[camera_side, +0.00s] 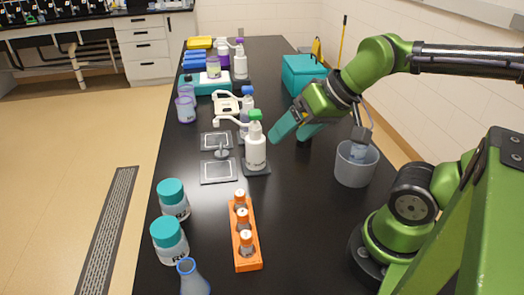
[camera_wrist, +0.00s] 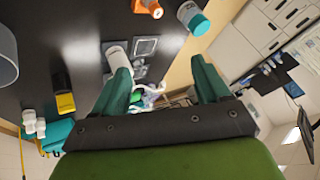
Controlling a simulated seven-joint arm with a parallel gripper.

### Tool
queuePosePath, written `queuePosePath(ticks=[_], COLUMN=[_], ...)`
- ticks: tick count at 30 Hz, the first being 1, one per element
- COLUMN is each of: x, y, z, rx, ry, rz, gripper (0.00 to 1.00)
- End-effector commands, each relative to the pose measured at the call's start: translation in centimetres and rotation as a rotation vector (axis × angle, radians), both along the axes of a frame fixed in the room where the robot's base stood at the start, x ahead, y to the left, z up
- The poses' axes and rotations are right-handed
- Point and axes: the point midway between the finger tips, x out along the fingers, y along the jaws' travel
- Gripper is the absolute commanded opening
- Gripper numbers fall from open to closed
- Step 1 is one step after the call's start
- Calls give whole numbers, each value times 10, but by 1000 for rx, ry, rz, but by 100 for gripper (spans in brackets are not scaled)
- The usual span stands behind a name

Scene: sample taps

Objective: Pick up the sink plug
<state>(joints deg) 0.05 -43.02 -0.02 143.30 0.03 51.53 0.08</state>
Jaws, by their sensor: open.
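Two square grey plates or shallow basins (camera_side: 217,171) lie on the black bench left of centre in the side view. They also show in the wrist view (camera_wrist: 146,46). A small grey knobbed piece (camera_side: 222,152) stands between them; I cannot tell whether it is the sink plug. No other plug is clearly visible. My gripper (camera_side: 295,132) is open and empty above the bench, right of the white green-topped dispenser bottle (camera_side: 256,152). In the wrist view its teal fingers are spread apart (camera_wrist: 160,68), with the bottle and plates beyond them.
An orange rack (camera_side: 247,252) with several vials and teal-lidded jars (camera_side: 172,200) stand at the front. A grey bin (camera_side: 355,166) is at the right, and a teal box (camera_side: 303,74) behind. More bottles crowd the back. Bench right of the rack is clear.

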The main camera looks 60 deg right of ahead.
Motion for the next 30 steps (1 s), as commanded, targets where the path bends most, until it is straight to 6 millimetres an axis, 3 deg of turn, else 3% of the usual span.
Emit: queuePosePath(ticks=[22, 26, 30], x=[5, 29, 76], y=[-1, -5, -17], z=[4, 17, 32], rx=[3, 21, 44], ry=[11, 66, 164], rz=[-4, -40, -116], gripper=[78, 78, 78])
